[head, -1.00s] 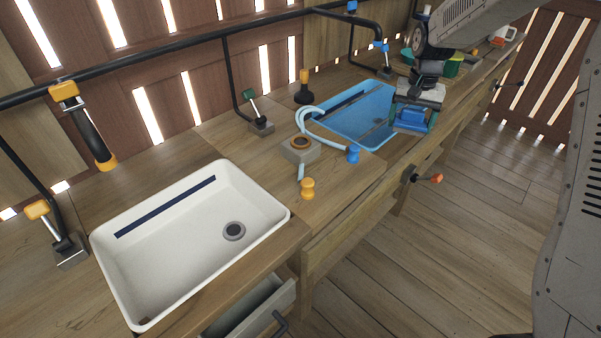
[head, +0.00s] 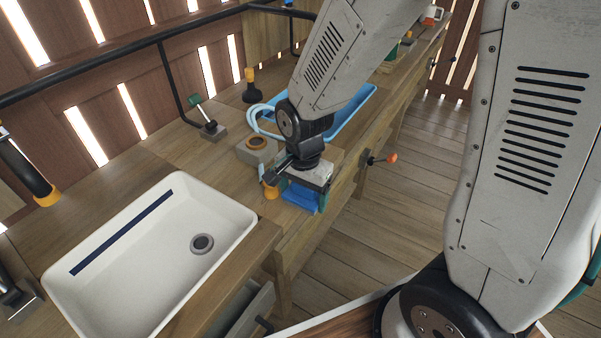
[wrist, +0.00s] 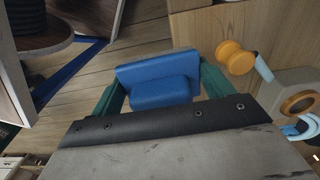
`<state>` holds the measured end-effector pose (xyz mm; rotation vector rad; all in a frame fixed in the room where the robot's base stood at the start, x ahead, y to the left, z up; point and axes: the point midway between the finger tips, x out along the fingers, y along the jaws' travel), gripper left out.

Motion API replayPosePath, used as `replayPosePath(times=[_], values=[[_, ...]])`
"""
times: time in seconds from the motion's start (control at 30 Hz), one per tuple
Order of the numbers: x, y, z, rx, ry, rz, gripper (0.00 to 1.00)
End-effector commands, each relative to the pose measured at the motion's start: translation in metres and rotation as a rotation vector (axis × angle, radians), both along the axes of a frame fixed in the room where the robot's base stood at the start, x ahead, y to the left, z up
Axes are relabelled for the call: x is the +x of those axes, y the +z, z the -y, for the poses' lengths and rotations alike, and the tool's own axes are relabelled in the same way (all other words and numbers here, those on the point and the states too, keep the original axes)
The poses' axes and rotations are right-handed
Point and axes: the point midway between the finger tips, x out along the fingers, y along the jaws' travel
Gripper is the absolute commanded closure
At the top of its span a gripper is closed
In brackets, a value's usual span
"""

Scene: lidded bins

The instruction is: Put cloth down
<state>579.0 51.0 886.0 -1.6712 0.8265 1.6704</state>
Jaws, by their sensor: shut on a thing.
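In the head view, my arm hides part of the counter behind the gripper.
A white sink (head: 150,255) with a drain lies at the left. A blue sink (head: 352,112) is partly behind my arm. A tap base with an orange ring (head: 257,144) and a light-blue hose stands near the gripper. An orange-red handle (head: 391,158) juts from the counter front.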

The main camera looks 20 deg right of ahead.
Motion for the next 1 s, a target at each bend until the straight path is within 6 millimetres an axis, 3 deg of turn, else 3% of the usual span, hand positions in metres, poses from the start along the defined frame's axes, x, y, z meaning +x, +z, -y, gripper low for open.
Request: replayPosePath(times=[0.07, 0.17, 0.5, 0.63, 0.93, 1.0], values=[[-0.005, -0.003, 0.0, 0.0, -0.019, 0.0, 0.49], [0.007, -0.005, 0.005, -0.001, -0.03, -0.001, 0.49], [0.093, -0.014, 0.034, 0.0, -0.027, 0.0, 0.49], [0.118, -0.016, 0.042, 0.0, -0.026, 0.0, 0.49], [0.142, -0.018, 0.05, 0.0, -0.025, 0.0, 0.49], [0.141, -0.029, 0.05, 0.0, -0.024, -0.005, 0.49]])
